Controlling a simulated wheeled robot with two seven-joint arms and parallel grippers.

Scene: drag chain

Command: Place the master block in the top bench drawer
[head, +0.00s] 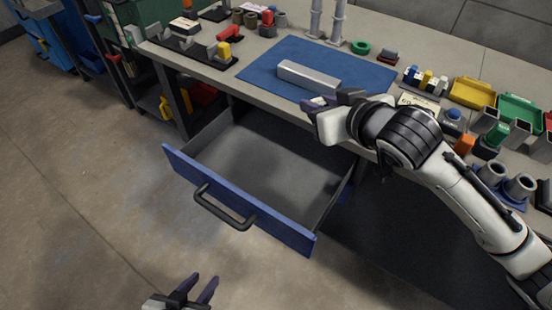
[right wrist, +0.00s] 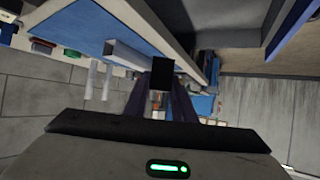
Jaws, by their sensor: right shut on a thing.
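My right gripper (head: 312,103) is shut on a small block, which I take to be the master block (head: 319,101). Only a light sliver of it shows between the dark fingers in the head view. In the right wrist view the block (right wrist: 162,74) shows a dark square face between the fingers. The gripper is over the bench's front edge, near the back of the drawer. The top bench drawer (head: 237,203) has a blue front and a black handle; it is pulled open and looks empty. My left gripper (head: 201,284) is open and empty, low at the bottom of the head view.
A long silver bar (head: 308,77) lies on a blue mat (head: 262,72) behind the right gripper. Yellow (head: 473,93) and green (head: 519,110) trays and several small parts crowd the bench's right. A black fixture (head: 195,51) stands at left. The floor before the drawer is clear.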

